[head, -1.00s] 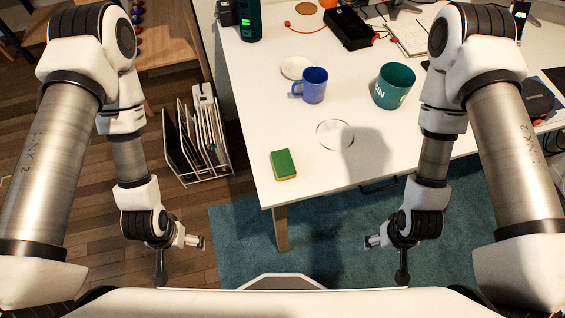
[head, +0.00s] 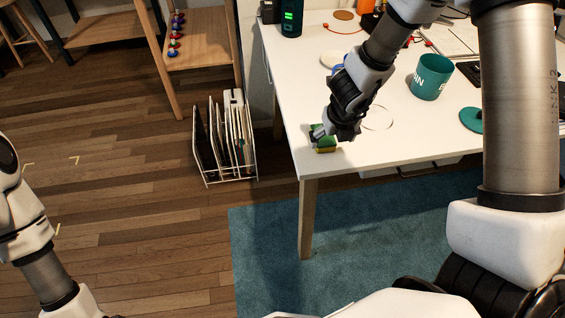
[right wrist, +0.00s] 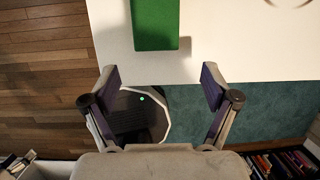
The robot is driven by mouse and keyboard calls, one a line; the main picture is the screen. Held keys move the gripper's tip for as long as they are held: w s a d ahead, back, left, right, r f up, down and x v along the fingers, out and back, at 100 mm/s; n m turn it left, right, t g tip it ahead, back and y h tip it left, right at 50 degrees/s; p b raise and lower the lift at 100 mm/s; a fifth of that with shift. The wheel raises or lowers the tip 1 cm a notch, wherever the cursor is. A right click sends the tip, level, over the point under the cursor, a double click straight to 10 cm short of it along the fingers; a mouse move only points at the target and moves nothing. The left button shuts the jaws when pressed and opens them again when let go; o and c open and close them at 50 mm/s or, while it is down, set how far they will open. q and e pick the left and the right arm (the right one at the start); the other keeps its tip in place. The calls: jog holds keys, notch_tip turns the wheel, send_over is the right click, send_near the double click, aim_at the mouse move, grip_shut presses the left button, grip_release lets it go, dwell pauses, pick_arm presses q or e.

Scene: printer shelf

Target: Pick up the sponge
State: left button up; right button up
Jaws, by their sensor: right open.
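The green sponge (head: 325,146) with a yellow underside lies on the white table (head: 365,147) near its front left corner. In the head view my right gripper (head: 318,133) is over it and hides part of it. In the right wrist view the sponge's green top (right wrist: 155,24) is at the upper middle, beyond the fingertips. My right gripper (right wrist: 159,76) is open there, with nothing between its fingers. The left arm shows at the lower left of the head view, but its gripper is out of view.
A teal cup (head: 432,78) stands on the table to the right of the sponge, with a round teal piece (head: 472,119) nearby. A file rack (head: 225,145) stands on the floor left of the table.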

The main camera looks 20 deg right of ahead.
aim_at(328, 141)
jog(key=shift+w+r+t+b, duration=0.4)
jog(key=shift+w+r, duration=0.2)
jog(key=shift+w, duration=0.3)
jog(key=shift+w+d+r+t+b, duration=0.1)
jog(key=shift+w+d+t+b, duration=0.2)
jog(key=shift+w+d+b, duration=0.3)
jog(key=x, duration=0.2)
jog(key=b+x, duration=0.1)
jog(key=x, duration=0.1)
jog(key=b+x, duration=0.1)
jog(key=x, duration=0.1)
jog(key=shift+a, duration=0.4)
jog(key=shift+w+d+f, duration=0.1)
jog(key=shift+w+f, duration=0.15)
jog(key=shift+f, duration=0.2)
pick_arm(q)
notch_tip(328, 141, down, 6)
jog(key=shift+w+d+r, duration=0.15)
jog(key=shift+r, duration=0.05)
pick_arm(e)
jog(key=shift+r, duration=0.1)
jog(key=shift+s, duration=0.1)
jog(key=c, duration=0.9)
